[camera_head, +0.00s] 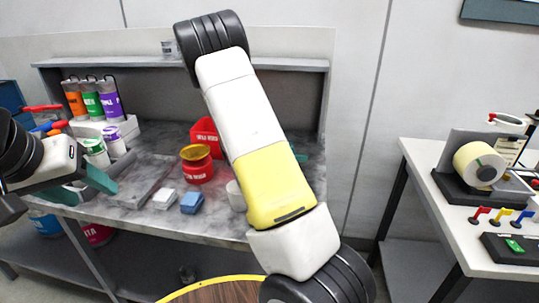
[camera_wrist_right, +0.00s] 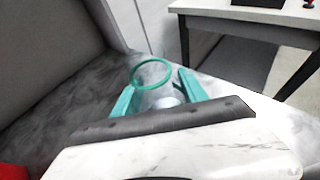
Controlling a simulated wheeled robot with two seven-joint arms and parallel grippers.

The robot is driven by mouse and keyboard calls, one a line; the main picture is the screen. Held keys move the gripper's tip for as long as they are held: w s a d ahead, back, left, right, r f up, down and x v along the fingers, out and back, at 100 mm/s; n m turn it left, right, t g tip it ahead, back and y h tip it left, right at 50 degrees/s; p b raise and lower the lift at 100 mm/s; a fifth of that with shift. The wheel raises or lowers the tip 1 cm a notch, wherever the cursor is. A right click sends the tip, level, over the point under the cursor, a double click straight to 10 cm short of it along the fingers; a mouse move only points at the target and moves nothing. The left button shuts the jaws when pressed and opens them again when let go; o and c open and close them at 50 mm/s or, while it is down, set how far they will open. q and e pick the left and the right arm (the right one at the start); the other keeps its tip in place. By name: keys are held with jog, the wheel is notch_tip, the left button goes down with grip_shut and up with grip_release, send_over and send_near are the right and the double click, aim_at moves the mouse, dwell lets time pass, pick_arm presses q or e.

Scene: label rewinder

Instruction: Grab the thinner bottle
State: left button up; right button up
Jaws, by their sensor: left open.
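No bottle is readably marked as thinner. In the right wrist view, a teal ring (camera_wrist_right: 152,73) and a pale, partly clear object (camera_wrist_right: 165,102) are between the teal fingers of my right gripper (camera_wrist_right: 157,88). The fingers stand apart. I cannot tell whether they touch the object. In the head view my right arm hides most of this gripper, with only a bit of teal behind the arm. My left gripper (camera_head: 98,180) is open at the bench's left, in front of the bottle rack. Orange (camera_head: 74,100), green (camera_head: 92,103) and purple (camera_head: 110,101) bottles stand in the rack.
A red jar with a yellow lid (camera_head: 197,166), a red bin (camera_head: 204,134), small white (camera_head: 164,199) and blue (camera_head: 192,203) blocks, and a white round item (camera_head: 236,195) are on the marble bench (camera_head: 150,222). A second table (camera_head: 420,165) with a label roll stands right.

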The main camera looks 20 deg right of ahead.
grip_shut()
jog(key=shift+r, duration=0.2)
